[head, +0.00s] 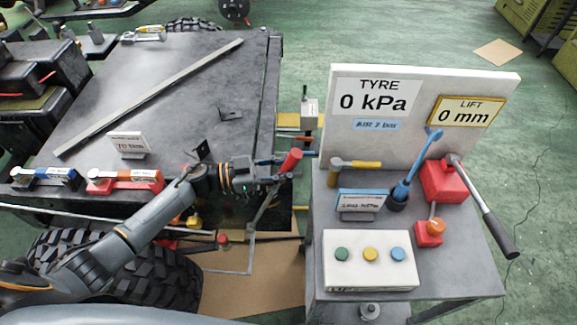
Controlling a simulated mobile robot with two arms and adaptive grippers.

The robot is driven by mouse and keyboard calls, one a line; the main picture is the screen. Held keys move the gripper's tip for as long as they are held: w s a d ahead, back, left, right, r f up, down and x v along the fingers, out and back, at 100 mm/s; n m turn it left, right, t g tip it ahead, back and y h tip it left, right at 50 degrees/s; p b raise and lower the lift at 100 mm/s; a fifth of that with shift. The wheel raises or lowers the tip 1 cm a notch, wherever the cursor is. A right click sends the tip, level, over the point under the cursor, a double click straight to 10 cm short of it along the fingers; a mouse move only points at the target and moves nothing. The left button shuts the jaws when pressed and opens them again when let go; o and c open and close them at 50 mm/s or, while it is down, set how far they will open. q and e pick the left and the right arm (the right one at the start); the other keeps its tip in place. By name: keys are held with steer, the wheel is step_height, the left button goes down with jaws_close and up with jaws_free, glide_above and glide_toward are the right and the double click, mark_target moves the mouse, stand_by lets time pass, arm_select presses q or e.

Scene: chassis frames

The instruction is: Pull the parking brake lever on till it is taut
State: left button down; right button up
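The parking brake lever appears to be the slanted dark bar with a red grip (291,160), at the right edge of the dark chassis in the head view. Its lower end runs down towards a bracket near the brown floor sheet. My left gripper (278,172) reaches in from the left, with its fingertips at or just beside the lever, close below the red grip. The fingers are small and dark, so I cannot tell whether they are closed around the lever or only near it. My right gripper is not in view.
A grey cart (455,270) stands to the right, with a white panel (440,145) reading 0 kPa and 0 mm, a button box (345,275) and a red pump (445,180) with a long handle. The chassis top (200,100) carries a long bar, brackets and tools. A tyre sits below my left arm.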

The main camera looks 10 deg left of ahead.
arm_select(q)
steer(key=shift+a+f, duration=0.1)
steer(key=s+a+r+t+h+b, duration=0.1)
steer(key=a+h+b, duration=0.1)
steer(key=a+b, duration=0.2)
steer(key=s+a+r+n+t+h+b, duration=0.1)
steer(key=a+b, duration=0.3)
steer(key=a, duration=0.6)
steer(key=shift+s+a+r+h, duration=0.15)
steer(key=shift+s+a+h, duration=0.2)
steer(key=shift+s+h, duration=0.25)
steer(key=c, duration=1.1)
jaws_free()
steer(key=shift+o, duration=0.2)
steer(key=v, duration=0.7)
steer(key=shift+a, duration=0.25)
